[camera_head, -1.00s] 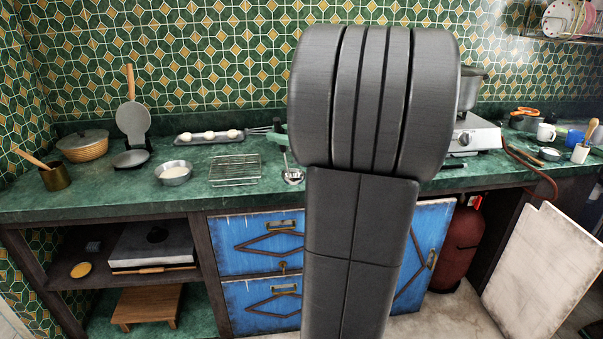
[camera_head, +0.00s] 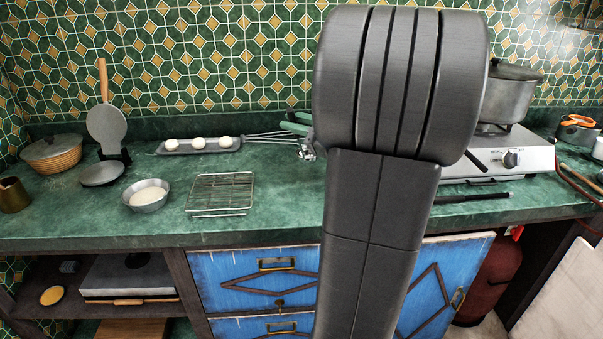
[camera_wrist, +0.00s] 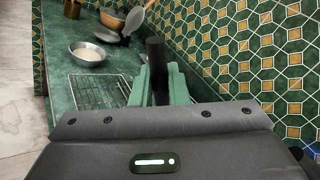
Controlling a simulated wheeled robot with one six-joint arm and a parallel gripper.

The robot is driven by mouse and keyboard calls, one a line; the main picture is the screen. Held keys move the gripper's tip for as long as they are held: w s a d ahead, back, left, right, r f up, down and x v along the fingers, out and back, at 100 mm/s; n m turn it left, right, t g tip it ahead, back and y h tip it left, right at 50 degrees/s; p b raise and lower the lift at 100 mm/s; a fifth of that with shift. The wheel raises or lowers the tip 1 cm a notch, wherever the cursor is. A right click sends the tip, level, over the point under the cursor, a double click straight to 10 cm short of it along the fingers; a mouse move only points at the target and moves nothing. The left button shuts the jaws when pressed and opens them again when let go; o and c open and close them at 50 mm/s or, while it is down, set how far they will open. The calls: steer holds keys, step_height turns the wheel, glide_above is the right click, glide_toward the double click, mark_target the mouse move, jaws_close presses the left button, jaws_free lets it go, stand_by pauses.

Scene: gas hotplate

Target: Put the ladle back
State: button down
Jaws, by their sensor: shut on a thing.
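My gripper shows in the wrist view (camera_wrist: 160,86), its two green fingers closed around an upright black handle (camera_wrist: 155,55). I take this handle to be the ladle's; the bowl is not visible in the wrist view. In the head view my dark arm covers most of the gripper, and only green finger parts (camera_head: 297,124) show left of it, above the back of the counter. A small shiny metal piece (camera_head: 307,150) shows just below them; I cannot tell what it belongs to.
The green counter (camera_head: 270,205) holds a wire rack (camera_head: 220,193), a bowl (camera_head: 147,195), a tray with white pieces (camera_head: 170,148) and a wire utensil (camera_head: 268,136). On the right, a lidded pot (camera_head: 512,92) stands on the hotplate (camera_head: 530,158). A black-handled tool (camera_head: 472,197) lies before it.

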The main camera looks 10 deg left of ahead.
step_height(320, 180, down, 8)
steer(key=b, duration=0.1)
steer(key=shift+s+f, duration=0.1)
steer(key=shift+f, duration=0.1)
steer(key=c, duration=1.4)
jaws_free()
steer(key=v, duration=1.2)
steer(key=shift+r, duration=0.2)
